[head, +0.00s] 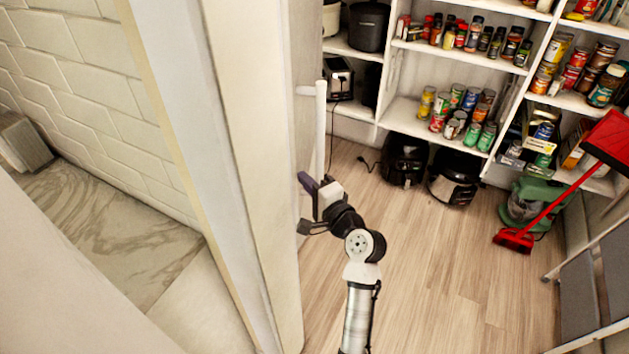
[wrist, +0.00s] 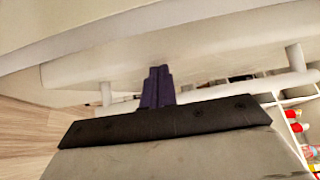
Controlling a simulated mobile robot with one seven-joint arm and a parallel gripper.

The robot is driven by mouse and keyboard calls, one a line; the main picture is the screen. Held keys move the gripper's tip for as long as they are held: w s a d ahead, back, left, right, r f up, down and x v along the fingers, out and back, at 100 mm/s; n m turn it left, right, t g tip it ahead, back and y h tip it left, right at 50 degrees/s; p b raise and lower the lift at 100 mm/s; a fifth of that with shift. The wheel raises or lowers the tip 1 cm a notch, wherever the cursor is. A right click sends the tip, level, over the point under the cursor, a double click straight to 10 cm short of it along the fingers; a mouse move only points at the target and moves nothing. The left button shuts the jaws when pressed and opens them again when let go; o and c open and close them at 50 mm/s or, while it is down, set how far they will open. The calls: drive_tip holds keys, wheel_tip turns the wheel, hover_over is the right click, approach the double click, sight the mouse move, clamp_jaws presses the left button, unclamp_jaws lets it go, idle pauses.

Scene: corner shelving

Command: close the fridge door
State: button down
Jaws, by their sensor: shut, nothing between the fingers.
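The cream fridge door (head: 258,150) stands tall in the middle left of the head view, its thick edge towards me. Its white vertical bar handle (head: 320,125) sticks out on the right-hand face. I cannot tell how far open the door is; no fridge inside shows. My gripper (head: 308,183) is shut and empty, beside the lower part of the handle and close to that face. In the wrist view the dark purple fingers (wrist: 158,78) point at the pale door face (wrist: 210,60), with the handle bar (wrist: 215,92) crossing behind them. Whether they touch the door is unclear.
Pantry shelves (head: 402,108) with cans and jars fill the back. Appliances (head: 455,178), a green machine (head: 530,203) and a red broom (head: 515,240) stand on the floor. A step ladder (head: 580,300) is at the lower right. Wood floor (head: 440,265) right of the door is clear.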

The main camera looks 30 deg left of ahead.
drive_tip(key=shift+s+a, duration=0.35)
drive_tip(key=shift+a, duration=0.35)
drive_tip(key=shift+d, duration=0.1)
